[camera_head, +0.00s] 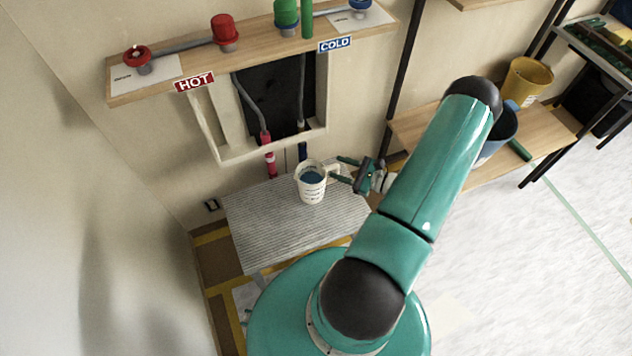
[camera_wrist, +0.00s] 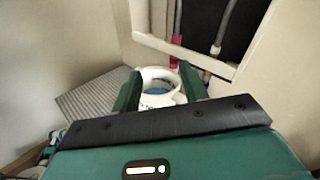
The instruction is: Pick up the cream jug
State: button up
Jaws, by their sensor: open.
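The cream jug (camera_head: 311,187) stands upright on a small ribbed grey table below the wall opening, with blue inside it. Its handle points right, toward my gripper (camera_head: 347,172). My gripper is open, at the jug's right side, with its fingers pointing left at the handle. In the wrist view the jug (camera_wrist: 158,92) shows between and beyond the two green fingers of my gripper (camera_wrist: 160,88). I cannot tell whether the fingers touch the jug or its handle.
The ribbed table (camera_head: 260,222) is otherwise clear. A shelf (camera_head: 268,46) with red, green and blue valves hangs above, with HOT and COLD labels. Red and blue hose ends hang behind the jug. A wooden shelf (camera_head: 408,128) at right holds a yellow bucket (camera_head: 527,80) and a dark blue bucket (camera_head: 500,130).

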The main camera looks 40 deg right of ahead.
aim_at(336, 169)
jog(key=s+d+f+m+t+h, duration=0.25)
jog(key=s+f+m+h, duration=0.55)
jog(key=f, duration=0.4)
jog(key=shift+m+h, duration=0.4)
jog(key=w, duration=0.4)
jog(key=w+d, duration=0.1)
jog(key=w, duration=0.4)
jog(key=w+d, duration=0.1)
jog(key=w, duration=0.4)
jog(key=shift+w, duration=0.25)
grip_shut()
